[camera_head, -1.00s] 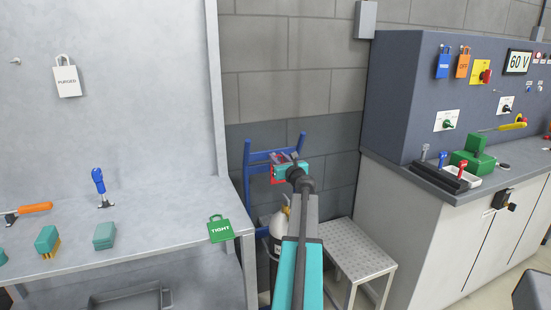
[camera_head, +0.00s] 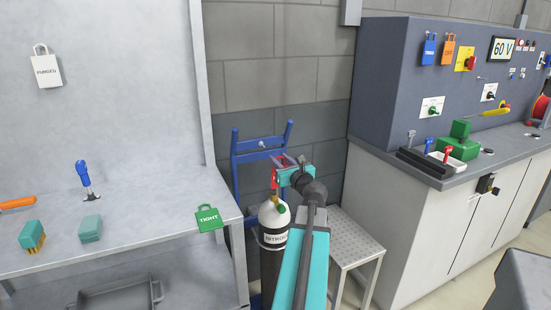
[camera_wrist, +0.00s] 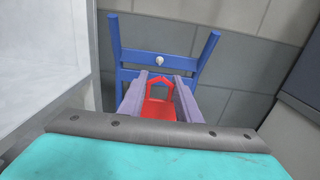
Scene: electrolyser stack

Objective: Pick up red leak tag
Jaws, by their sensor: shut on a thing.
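The red leak tag (camera_wrist: 158,109) shows in the wrist view between the two grey-purple fingers of my gripper (camera_wrist: 159,92). It has a handle-like loop at its top. The gripper is shut on it. In the head view my gripper (camera_head: 290,163) is small and far off, near the blue rack, and a red sliver of the tag (camera_head: 275,179) shows at its left side. The lower part of the tag is hidden in the wrist view by my gripper's body.
A blue rack (camera_head: 236,170) stands against the block wall, with a nitrogen cylinder (camera_head: 273,216) in front. A perforated metal stand (camera_head: 352,238) is to the right. The left bench holds a green TIGHT tag (camera_head: 208,217). The right cabinet (camera_head: 410,218) carries tools and a panel.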

